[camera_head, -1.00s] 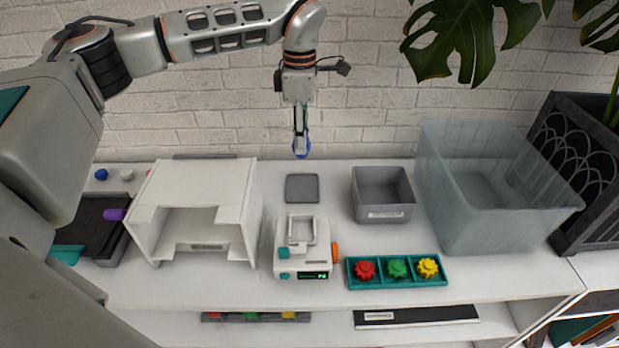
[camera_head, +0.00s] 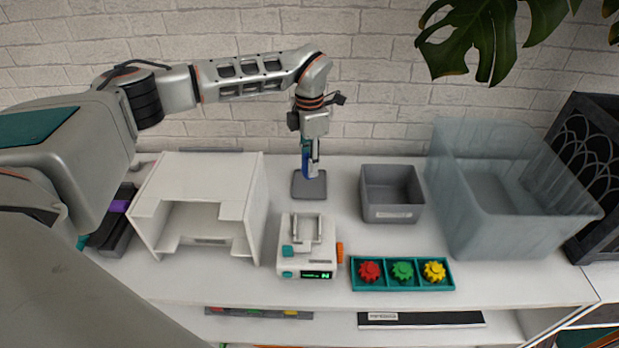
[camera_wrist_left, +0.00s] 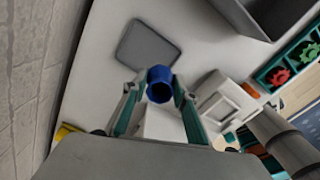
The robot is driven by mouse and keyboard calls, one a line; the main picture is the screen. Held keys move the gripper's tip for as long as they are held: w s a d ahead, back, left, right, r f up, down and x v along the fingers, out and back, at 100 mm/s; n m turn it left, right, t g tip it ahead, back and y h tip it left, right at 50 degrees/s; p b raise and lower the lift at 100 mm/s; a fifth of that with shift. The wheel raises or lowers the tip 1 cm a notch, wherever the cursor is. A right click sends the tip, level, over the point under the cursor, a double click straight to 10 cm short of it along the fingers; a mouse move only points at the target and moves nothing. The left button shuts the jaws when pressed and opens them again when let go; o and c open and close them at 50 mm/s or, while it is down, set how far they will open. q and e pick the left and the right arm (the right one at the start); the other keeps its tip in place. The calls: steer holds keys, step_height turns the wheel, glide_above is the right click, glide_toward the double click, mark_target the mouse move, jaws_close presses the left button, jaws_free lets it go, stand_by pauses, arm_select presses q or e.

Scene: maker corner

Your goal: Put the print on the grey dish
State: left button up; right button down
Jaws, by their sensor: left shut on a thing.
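The print is a small blue hollow piece, seen end-on in the left wrist view (camera_wrist_left: 160,84) and in the head view (camera_head: 309,168). My left gripper (camera_head: 311,172) is shut on it and points down. The grey dish (camera_head: 309,186) is a flat dark square on the white bench. In the head view the print and fingertips overlap the dish's back part. In the left wrist view the dish (camera_wrist_left: 148,45) lies just beyond the print, and I cannot tell the height between them. My right gripper is not in view.
A white open-fronted box (camera_head: 248,205) stands left of the dish. A small white machine (camera_head: 308,262) stands in front of it. A grey bin (camera_head: 392,213) and a large translucent tub (camera_head: 480,235) stand to the right. A teal tray (camera_head: 385,286) holds colored gears.

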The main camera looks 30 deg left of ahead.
mark_target(309, 179)
arm_select(q)
steer(key=shift+f, duration=2.95)
steer(key=shift+f, duration=0.1)
steer(key=o, duration=0.8)
steer(key=shift+o, duration=0.2)
step_height(309, 179, up, 12)
